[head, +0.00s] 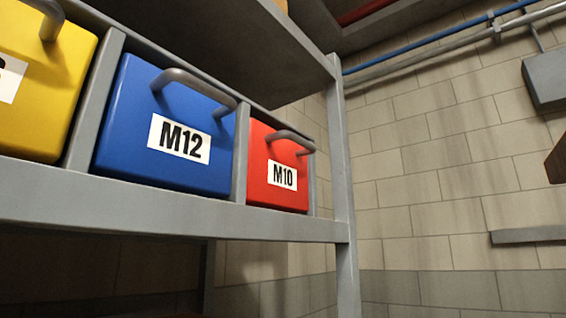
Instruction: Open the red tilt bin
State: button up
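The red tilt bin (262,188) sits at the right end of a row of bins on a grey shelf. It has a white label reading M10 and a dark grey bar handle (291,138) near its top edge. Its front stands in line with the other bins and looks closed. My gripper is not in the head view.
A blue bin (130,135) labelled M12 stands left of the red one, behind a grey divider, and a yellow bin (45,105) stands further left. A grey upright post (343,190) borders the red bin's right. A shelf board (230,45) hangs above. Open space lies right, before the block wall (430,190).

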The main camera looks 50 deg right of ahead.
aim_at(277, 176)
jog(key=k+j+z, duration=0.2)
jog(key=j, duration=0.2)
jog(key=k+j+z, duration=0.1)
jog(key=j+z, duration=0.15)
jog(key=j, duration=0.15)
jog(key=k+j+z, duration=0.2)
jog(key=j, duration=0.15)
